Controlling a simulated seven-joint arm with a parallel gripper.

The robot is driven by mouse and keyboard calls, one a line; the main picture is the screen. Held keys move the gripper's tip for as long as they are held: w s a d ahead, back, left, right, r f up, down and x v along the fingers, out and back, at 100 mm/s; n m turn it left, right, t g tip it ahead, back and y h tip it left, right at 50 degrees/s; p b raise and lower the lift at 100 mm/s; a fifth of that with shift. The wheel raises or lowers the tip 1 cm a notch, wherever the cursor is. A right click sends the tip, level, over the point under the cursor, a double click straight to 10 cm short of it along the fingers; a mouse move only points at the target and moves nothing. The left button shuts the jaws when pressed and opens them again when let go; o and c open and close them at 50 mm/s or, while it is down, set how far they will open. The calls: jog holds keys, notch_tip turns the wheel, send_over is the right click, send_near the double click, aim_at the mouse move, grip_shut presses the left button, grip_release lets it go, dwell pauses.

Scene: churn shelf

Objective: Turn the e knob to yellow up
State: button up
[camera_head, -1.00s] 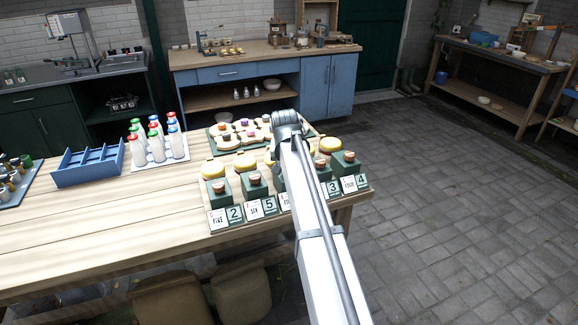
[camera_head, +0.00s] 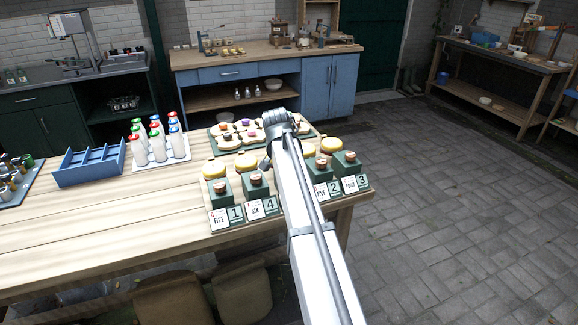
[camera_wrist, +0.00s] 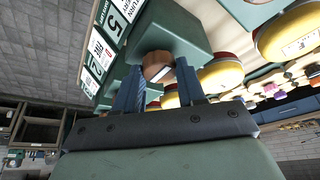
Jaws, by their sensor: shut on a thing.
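My gripper (camera_wrist: 158,84) is shut on a round wooden knob (camera_wrist: 156,66) on a green block (camera_wrist: 172,32). In the head view my gripper (camera_head: 270,158) is at the middle of the block row, and my arm hides this knob. A round disc (camera_wrist: 222,74), yellow above and red at its rim, lies behind the block. Other wooden knobs show on blocks at left (camera_head: 219,187) and right (camera_head: 350,156). The small letters on the cards are too small to read surely, so I cannot confirm which is e.
Cards and number tiles (camera_head: 234,214) line the table's front edge. Behind are a tray of colourful-topped pieces (camera_head: 215,142), a bottle tray (camera_head: 178,160) and a blue divided box (camera_head: 90,167).

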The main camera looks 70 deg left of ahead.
jog(key=o, duration=1)
jog(key=shift+o, duration=0.2)
jog(key=shift+r, duration=0.1)
jog(key=v, duration=1.3)
jog(key=shift+r, duration=0.35)
jog(key=shift+d, duration=0.1)
